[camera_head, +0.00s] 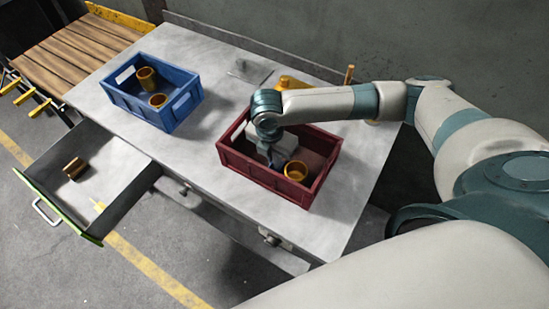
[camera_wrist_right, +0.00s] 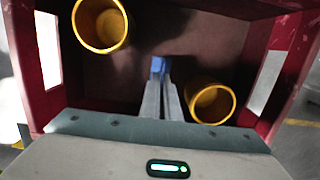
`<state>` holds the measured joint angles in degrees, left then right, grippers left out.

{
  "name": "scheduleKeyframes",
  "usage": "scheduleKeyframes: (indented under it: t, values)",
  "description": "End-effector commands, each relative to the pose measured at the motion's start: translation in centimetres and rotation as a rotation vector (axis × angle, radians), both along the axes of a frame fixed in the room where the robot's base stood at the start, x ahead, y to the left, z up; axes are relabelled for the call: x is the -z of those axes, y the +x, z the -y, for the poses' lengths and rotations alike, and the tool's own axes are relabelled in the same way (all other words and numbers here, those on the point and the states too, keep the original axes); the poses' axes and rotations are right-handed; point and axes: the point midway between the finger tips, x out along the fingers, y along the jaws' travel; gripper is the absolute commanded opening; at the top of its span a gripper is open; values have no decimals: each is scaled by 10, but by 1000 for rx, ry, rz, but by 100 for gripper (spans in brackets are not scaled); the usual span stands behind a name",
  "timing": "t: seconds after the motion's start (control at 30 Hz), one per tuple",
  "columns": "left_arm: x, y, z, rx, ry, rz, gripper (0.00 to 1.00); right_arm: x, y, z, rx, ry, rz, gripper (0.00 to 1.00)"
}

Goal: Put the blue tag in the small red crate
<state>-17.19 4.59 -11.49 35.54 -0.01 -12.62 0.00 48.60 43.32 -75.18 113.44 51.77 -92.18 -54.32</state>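The small red crate (camera_head: 262,178) stands on the grey table. My right gripper (camera_head: 278,160) reaches down inside it. In the right wrist view the two fingers (camera_wrist_right: 162,95) are close together, with the blue tag (camera_wrist_right: 159,65) at their tips. The tag is small and mostly hidden by the fingers; the dark crate floor is behind it. I cannot tell whether the tag touches the floor. Two yellow cups, one at upper left (camera_wrist_right: 100,24) and one at right (camera_wrist_right: 211,103), are in the crate on either side of the fingers. My left gripper is not in view.
A blue crate (camera_head: 180,107) with two brass-coloured cups stands at the table's left. An open drawer (camera_head: 120,199) holding a brownish piece (camera_head: 74,168) juts out at front left. The grey tabletop (camera_head: 213,131) between the crates is clear. A slatted wooden surface (camera_head: 75,50) lies at the back left.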

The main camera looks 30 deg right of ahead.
Motion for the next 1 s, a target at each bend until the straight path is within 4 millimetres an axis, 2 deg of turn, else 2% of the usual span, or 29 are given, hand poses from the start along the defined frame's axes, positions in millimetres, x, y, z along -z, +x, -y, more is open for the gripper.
scheduleKeyframes:
  t: [0.13, 0.17, 0.23, 0.67, 0.87, 1.0]
  values:
    - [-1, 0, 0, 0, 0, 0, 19, 2, 0, 0, 0, 1, -1, 0]
    - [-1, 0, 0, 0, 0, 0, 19, 3, 0, 0, 0, 1, -1, 5]
    - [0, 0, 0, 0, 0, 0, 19, 2, 0, 0, 0, 1, -1, 21]
    - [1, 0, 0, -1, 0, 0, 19, -1, 1, 0, 0, 1, 2, 21]
    - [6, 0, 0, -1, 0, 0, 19, -18, 0, -3, 1, 3, 3, 21]
    - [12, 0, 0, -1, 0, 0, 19, -39, -1, -5, -2, 3, 4, 21]
